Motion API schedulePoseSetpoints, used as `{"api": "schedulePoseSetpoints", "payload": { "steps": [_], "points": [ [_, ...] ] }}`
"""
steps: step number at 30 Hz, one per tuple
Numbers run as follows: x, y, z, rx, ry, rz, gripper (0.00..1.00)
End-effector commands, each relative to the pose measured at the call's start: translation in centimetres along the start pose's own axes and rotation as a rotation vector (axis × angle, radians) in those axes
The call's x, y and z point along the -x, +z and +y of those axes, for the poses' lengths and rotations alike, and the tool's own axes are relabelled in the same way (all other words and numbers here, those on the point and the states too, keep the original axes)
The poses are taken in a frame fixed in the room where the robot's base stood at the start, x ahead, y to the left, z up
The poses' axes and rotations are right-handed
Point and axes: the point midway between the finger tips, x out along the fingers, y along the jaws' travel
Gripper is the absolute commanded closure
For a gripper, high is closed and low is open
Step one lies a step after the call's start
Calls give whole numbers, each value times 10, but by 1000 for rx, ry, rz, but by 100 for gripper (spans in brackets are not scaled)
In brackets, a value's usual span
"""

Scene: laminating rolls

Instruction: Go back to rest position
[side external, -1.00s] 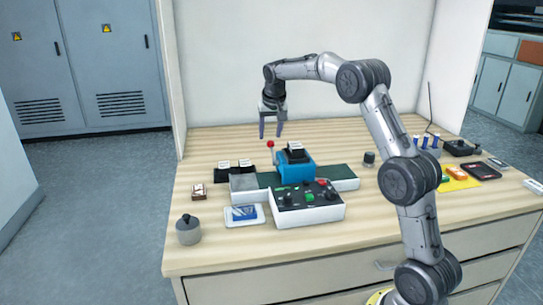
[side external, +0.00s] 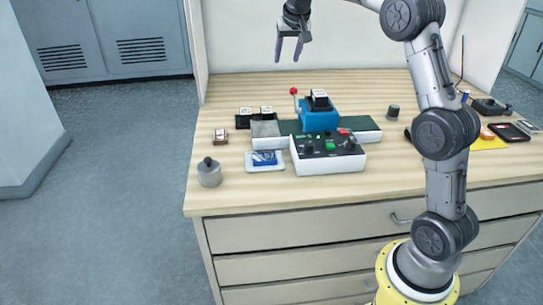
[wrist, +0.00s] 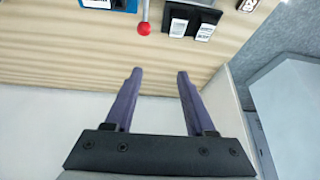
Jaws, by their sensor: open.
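My gripper (side external: 289,49) is open and empty, high above the back of the wooden table (side external: 235,95) in the side external view. In the wrist view my gripper (wrist: 157,72) shows two dark fingers spread apart with nothing between them. Below and to the right of it in the side external view stands a blue machine (side external: 318,119) with a red-knobbed lever (side external: 294,91) on its left. The red knob also shows in the wrist view (wrist: 144,28), beyond the fingertips.
A white control box (side external: 328,153) stands in front of the blue machine. The air around my gripper looks clear.

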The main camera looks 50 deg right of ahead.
Motion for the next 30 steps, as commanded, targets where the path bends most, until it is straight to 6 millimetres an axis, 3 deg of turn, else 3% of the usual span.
{"api": "schedulePoseSetpoints", "payload": {
  "steps": [1, 6, 12, 15, 18, 22, 27, 30],
  "points": [
    [33, 8, -10, 20, -27, 30, 45],
    [111, 59, -26, 93, -101, 73, 45],
    [171, 140, -23, 208, -182, 96, 45],
    [189, 186, -14, 273, -219, 101, 45],
    [198, 234, 0, 341, -256, 101, 45],
    [193, 300, 22, 437, -295, 91, 45],
    [167, 368, 48, 543, -320, 55, 45],
    [149, 394, 58, 586, -316, 18, 45]
  ]
}}
